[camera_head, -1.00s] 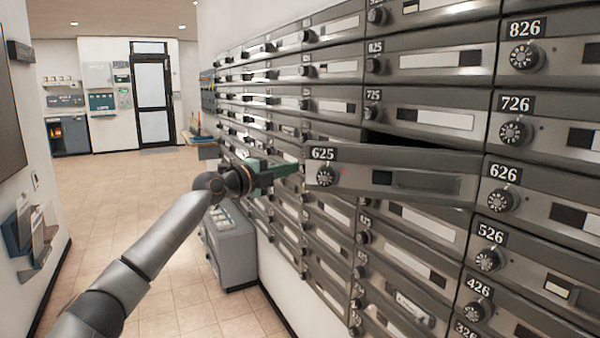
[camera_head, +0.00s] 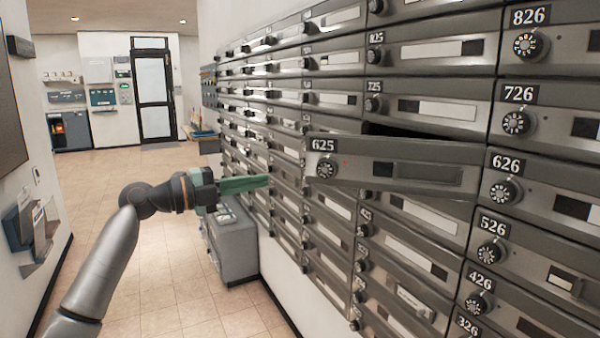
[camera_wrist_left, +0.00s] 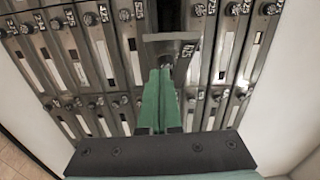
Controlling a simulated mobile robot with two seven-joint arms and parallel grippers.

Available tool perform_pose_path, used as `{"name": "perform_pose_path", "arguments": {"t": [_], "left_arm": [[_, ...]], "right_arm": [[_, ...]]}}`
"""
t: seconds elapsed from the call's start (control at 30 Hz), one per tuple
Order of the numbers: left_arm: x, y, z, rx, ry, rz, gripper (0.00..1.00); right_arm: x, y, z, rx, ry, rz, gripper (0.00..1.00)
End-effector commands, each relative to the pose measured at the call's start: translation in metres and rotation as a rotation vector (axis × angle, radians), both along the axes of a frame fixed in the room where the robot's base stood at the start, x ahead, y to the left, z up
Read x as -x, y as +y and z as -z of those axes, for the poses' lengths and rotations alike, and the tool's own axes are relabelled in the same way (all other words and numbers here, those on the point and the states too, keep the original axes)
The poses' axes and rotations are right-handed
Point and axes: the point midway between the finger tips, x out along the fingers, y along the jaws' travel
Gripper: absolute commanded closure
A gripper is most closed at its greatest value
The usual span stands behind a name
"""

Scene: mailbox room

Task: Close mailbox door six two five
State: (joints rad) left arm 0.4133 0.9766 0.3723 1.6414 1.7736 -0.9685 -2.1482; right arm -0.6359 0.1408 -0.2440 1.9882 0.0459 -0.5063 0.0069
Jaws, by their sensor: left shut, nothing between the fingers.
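Mailbox door 625 (camera_head: 385,168) is a grey metal door with a black dial and a number plate at its left end. Its left end stands out from the mailbox wall, and a dark gap shows above it, so it is partly open. My left gripper (camera_head: 268,182) has green fingers, shut and empty, to the left of the door's dial end and apart from it in the head view. In the left wrist view the green fingers (camera_wrist_left: 160,85) point at an outward-standing door (camera_wrist_left: 172,42), which looks like the same one. My right gripper is not in view.
Closed mailbox doors such as 626 (camera_head: 530,190) and 725 (camera_head: 430,105) surround it. A grey cabinet (camera_head: 232,250) stands on the floor along the wall, below my left arm. The tiled floor to the left is open.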

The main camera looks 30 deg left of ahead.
Motion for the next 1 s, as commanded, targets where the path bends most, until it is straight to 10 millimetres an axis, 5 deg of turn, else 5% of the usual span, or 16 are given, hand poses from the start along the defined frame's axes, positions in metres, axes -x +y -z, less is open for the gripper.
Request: {"name": "perform_pose_path", "arguments": {"t": [0.13, 0.33, 1.0], "left_arm": [[0.026, -0.008, 0.001, -0.023, 0.0, 0.031, 1.0], [0.029, -0.013, -0.001, -0.031, -0.003, 0.041, 1.0], [-0.061, -0.058, -0.004, -0.026, -0.004, 0.037, 1.0]], "right_arm": [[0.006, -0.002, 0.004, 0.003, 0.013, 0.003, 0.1], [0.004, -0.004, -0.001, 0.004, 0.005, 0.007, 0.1], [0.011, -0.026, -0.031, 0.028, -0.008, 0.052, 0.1]]}}
